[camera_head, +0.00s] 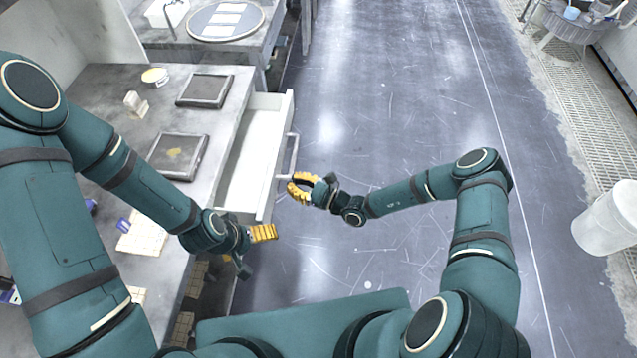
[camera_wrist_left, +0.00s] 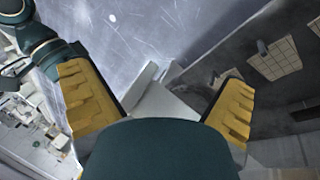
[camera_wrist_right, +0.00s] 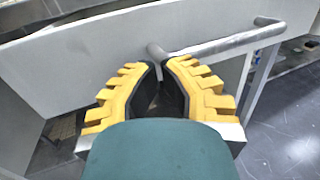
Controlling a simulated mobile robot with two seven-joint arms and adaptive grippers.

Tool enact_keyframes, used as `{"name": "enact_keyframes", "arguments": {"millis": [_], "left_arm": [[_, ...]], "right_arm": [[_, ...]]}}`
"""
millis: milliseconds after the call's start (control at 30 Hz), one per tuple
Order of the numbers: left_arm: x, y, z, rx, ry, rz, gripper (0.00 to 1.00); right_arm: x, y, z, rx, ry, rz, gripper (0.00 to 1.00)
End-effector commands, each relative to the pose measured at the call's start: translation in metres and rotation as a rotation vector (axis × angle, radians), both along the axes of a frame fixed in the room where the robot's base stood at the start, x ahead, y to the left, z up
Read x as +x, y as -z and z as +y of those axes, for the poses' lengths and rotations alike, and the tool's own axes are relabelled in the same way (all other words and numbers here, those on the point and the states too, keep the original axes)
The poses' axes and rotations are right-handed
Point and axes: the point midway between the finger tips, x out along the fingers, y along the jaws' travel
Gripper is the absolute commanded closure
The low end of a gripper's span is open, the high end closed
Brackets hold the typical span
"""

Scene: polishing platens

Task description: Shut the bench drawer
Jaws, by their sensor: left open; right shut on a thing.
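The bench drawer (camera_head: 245,165) is pulled out from the bench (camera_head: 150,80), its pale inside empty where visible. Its front panel (camera_wrist_right: 85,62) carries a grey bar handle (camera_head: 293,155), also in the right wrist view (camera_wrist_right: 235,42). My right gripper (camera_head: 298,187) is at the near end of the handle, with its yellow fingers closed on it (camera_wrist_right: 160,65). My left gripper (camera_head: 265,233) is open and empty beside the drawer's near front corner. In the left wrist view a pale drawer corner (camera_wrist_left: 150,78) shows between its spread fingers.
Two dark square plates (camera_head: 205,90) (camera_head: 180,156) and small items lie on the bench top. A second bench with a round disc (camera_head: 226,20) stands behind. A white bin (camera_head: 608,218) is at far right. The floor (camera_head: 400,90) right of the drawer is clear.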

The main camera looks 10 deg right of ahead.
Motion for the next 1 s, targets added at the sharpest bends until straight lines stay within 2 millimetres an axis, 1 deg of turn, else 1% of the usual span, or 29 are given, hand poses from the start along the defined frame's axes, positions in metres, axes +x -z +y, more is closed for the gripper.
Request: {"name": "enact_keyframes", "arguments": {"millis": [33,200,400,500,700,1000], "left_arm": [[0.001,-0.003,0.000,0.000,-0.001,-0.002,0.00],[0.002,-0.007,0.000,0.001,-0.003,-0.004,0.00],[0.002,-0.010,0.000,0.000,-0.004,-0.005,0.00],[0.002,-0.011,0.001,0.001,-0.003,-0.005,0.00],[0.002,-0.012,0.001,0.000,-0.003,-0.005,0.00],[0.002,-0.012,0.000,0.000,-0.003,-0.005,0.00]], "right_arm": [[0.003,-0.002,0.016,0.004,-0.004,0.001,1.00],[0.015,-0.001,0.058,0.003,-0.003,0.000,1.00],[0.027,-0.001,0.096,0.001,-0.001,0.000,1.00],[0.030,0.000,0.109,0.000,-0.002,0.000,1.00],[0.036,0.000,0.125,0.001,0.000,-0.001,1.00],[0.037,0.000,0.130,0.000,-0.002,0.000,1.00]]}}
